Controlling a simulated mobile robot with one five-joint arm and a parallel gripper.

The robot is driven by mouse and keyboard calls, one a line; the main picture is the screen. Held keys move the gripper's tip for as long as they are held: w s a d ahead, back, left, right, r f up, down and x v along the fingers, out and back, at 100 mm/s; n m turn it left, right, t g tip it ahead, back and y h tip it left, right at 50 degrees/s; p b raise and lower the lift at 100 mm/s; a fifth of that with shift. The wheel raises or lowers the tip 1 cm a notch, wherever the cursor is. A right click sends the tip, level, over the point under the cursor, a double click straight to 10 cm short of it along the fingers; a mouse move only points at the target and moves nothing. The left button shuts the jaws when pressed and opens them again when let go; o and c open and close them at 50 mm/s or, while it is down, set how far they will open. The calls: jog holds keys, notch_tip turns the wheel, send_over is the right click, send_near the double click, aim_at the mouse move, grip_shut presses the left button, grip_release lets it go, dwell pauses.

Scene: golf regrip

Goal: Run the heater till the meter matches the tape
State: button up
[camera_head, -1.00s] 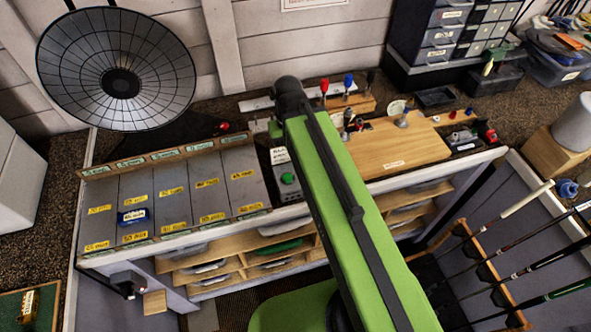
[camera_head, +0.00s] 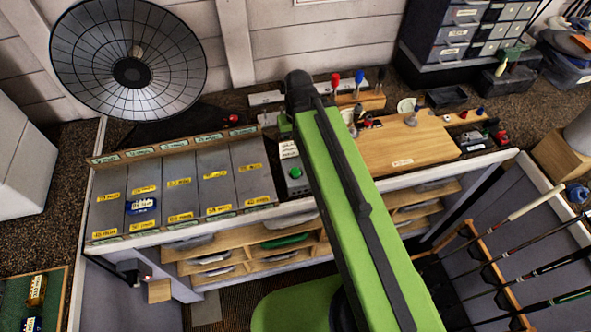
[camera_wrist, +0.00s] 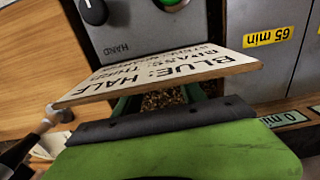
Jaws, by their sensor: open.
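The large round dish heater (camera_head: 90,60) stands at the back left, with a dark hub and one pale spot on its face. A grey control box (camera_head: 293,180) with a green button stands right of the lanes. In the wrist view the green button (camera_wrist: 172,3) and a black knob (camera_wrist: 92,10) marked HAND show beyond a lettered card (camera_wrist: 160,75). A small blue-and-white block (camera_head: 141,205) sits on the second lane. Yellow minute tapes (camera_head: 180,217) mark the lanes; I cannot read a meter. My gripper (camera_wrist: 160,120) is open near the card, its tips mostly hidden.
A wooden board (camera_head: 410,145) with several small tools lies right of my arm. Drawers (camera_head: 470,30) stand at the back right and club shafts (camera_head: 510,230) lean at the right. Low shelves (camera_head: 240,250) sit under the bench. A green tray (camera_head: 45,300) is at the lower left.

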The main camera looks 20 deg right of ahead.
jog(key=shift+c, duration=0.3)
grip_shut()
dwell(1.3)
